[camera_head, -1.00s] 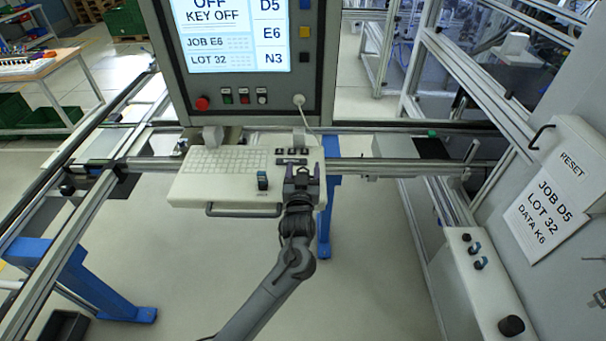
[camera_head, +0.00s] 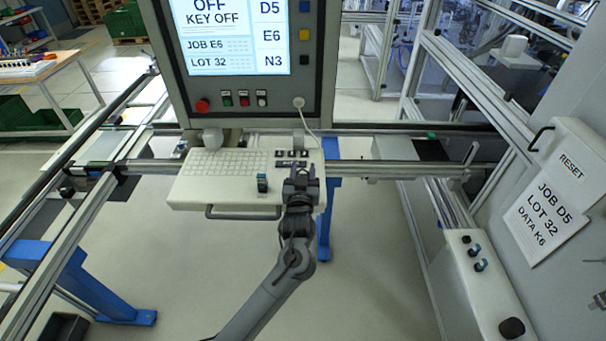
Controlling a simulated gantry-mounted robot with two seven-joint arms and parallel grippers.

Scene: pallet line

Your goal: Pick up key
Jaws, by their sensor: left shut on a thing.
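My left gripper (camera_head: 302,174) is over the right part of the white keyboard console (camera_head: 225,198), just in front of a dark labelled plate (camera_head: 288,163). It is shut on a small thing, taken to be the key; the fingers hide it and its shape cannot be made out. My right gripper is not in view.
The screen panel (camera_head: 240,40), with a red button (camera_head: 202,105), rises behind the console. A white cable (camera_head: 312,120) hangs from the panel. At right stands a box with blue-topped knobs (camera_head: 477,257) below a RESET panel (camera_head: 571,158). Metal rails flank the open floor.

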